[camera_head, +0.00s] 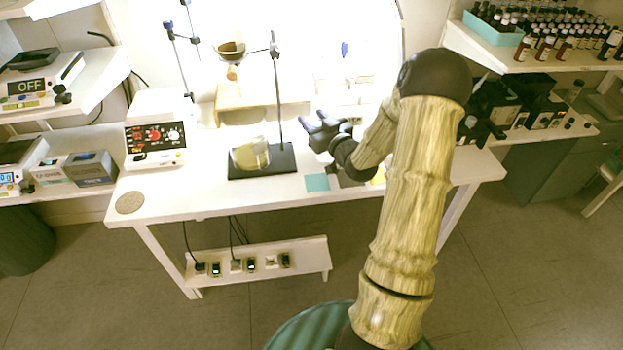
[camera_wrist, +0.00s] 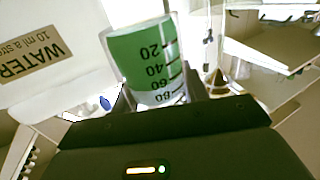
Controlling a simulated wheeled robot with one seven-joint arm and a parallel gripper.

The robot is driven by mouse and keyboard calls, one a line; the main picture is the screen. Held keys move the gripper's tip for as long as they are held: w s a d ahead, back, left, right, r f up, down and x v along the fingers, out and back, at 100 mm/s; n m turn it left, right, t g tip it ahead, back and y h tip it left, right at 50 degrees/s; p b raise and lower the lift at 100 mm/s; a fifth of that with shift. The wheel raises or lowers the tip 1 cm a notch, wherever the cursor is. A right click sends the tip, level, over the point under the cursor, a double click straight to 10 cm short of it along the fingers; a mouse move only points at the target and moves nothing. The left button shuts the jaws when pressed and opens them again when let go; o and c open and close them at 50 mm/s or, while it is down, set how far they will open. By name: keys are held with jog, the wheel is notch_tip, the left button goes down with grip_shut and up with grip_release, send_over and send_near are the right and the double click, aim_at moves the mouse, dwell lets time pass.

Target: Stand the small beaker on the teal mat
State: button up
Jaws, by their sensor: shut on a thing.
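The small beaker (camera_wrist: 142,62) holds green liquid and carries black volume marks in the wrist view. My gripper (camera_wrist: 158,98) is shut on it, with a dark finger on each side. In the head view my gripper (camera_head: 322,128) is over the bench, above and close to the teal mat (camera_head: 316,183). The mat is a small flat square near the bench's front edge, and its visible part is bare. I cannot make out the beaker in the head view.
A stand with a dark base (camera_head: 285,165) and a glass flask (camera_head: 250,154) is left of my gripper. A heater box (camera_head: 155,142) and a round cork mat (camera_head: 130,203) lie further left. In the wrist view a white thing labelled WATER (camera_wrist: 35,65) is beside the beaker.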

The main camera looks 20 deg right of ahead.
jog(key=shift+w+d+r, duration=0.3)
jog(key=shift+r, duration=0.25)
jog(key=shift+w+a+f, duration=0.1)
jog(key=shift+s+a, duration=0.15)
jog(key=shift+s, duration=0.15)
jog(key=shift+f, duration=0.3)
notch_tip(320, 180, down, 13)
jog(key=shift+f, duration=0.15)
jog(key=shift+f, duration=0.1)
jog(key=shift+f, duration=1.9)
